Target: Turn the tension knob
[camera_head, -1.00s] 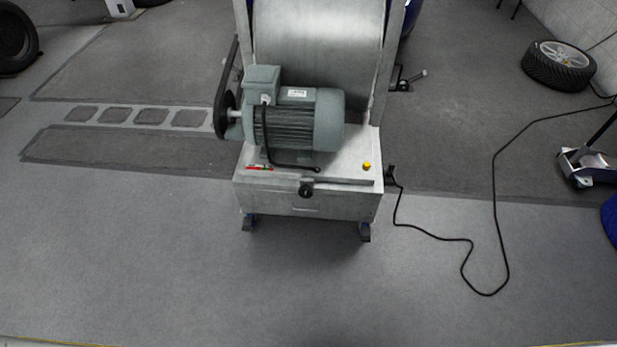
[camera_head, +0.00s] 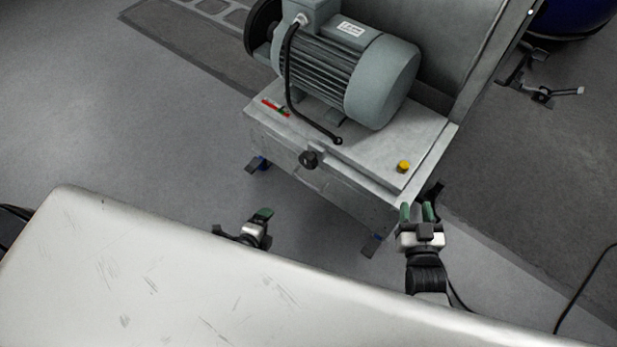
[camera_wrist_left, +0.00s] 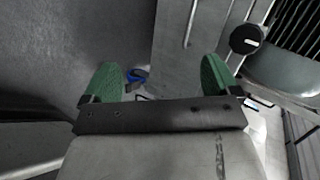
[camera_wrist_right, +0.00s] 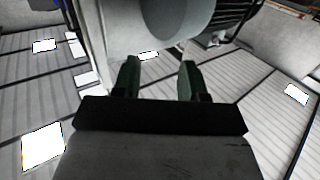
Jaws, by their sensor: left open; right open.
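The tension knob (camera_head: 310,159), small, round and black, sits on the front edge of the grey metal machine base (camera_head: 350,185). It also shows in the left wrist view (camera_wrist_left: 246,39), right of the left fingers, with a light mark on its face. My left gripper (camera_head: 262,214) is open and empty, below and left of the knob, apart from it; one finger shows clearly in the head view. Both green fingers show in the left wrist view (camera_wrist_left: 165,77). My right gripper (camera_head: 418,211) is open and empty, right of the knob by the base's right corner. The right wrist view (camera_wrist_right: 160,78) does not show the knob.
A grey-green motor (camera_head: 355,75) with a black cable stands on the base, and a yellow button (camera_head: 404,166) is at its right. A scratched pale surface (camera_head: 150,270) fills the lower foreground. Open grey floor (camera_head: 120,130) lies left of the machine.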

